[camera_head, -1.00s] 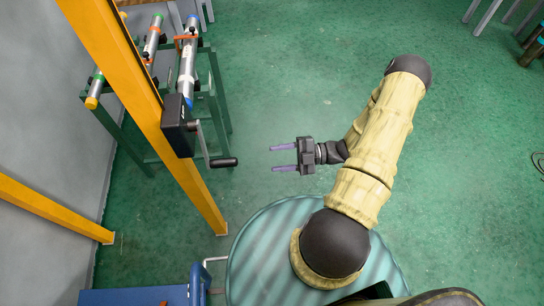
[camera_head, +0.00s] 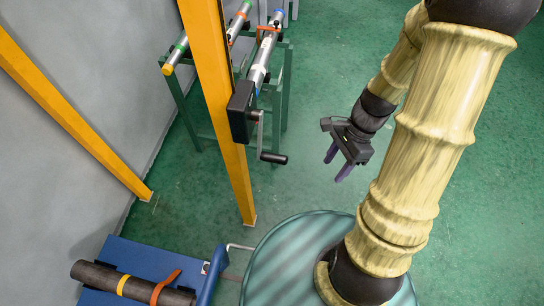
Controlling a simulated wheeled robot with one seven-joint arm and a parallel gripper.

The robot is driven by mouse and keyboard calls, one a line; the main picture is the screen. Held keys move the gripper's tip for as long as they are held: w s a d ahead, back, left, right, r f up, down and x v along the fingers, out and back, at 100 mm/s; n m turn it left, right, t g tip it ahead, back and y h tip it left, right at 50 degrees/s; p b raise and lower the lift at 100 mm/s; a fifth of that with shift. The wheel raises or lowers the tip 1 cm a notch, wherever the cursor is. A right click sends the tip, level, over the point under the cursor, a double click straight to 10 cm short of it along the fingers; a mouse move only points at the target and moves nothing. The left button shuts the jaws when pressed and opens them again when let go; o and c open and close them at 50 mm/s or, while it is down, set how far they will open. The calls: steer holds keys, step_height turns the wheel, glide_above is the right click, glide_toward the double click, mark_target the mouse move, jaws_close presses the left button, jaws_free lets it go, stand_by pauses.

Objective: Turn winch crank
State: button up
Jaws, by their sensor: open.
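The winch (camera_head: 239,111) is a black box fixed to the side of a yellow post (camera_head: 222,80). Its metal crank arm (camera_head: 260,132) hangs downward and ends in a black handle (camera_head: 273,158) that points right. My gripper (camera_head: 337,168) is to the right of the handle, apart from it. Its two purple fingers are spread, with nothing between them, and point down and to the left. The whole crank is in plain view.
A green stand (camera_head: 286,85) with several pipes in vises is behind the post. A second yellow beam (camera_head: 75,115) slants at the left. A blue cart (camera_head: 213,270) carrying a dark pipe (camera_head: 115,282) is at lower left. A round striped surface (camera_head: 295,255) is below. Green floor is clear around my gripper.

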step_height(320, 180, up, 9)
steer(key=w+a+n+t+h, duration=0.1)
steer(key=n+t+h, duration=0.2)
steer(key=n, duration=1.2)
steer(key=t, duration=0.2)
steer(key=shift+w+a+t, duration=0.3)
steer(key=shift+a, duration=0.1)
steer(key=shift+c, duration=1.4)
steer(key=shift+w, duration=0.1)
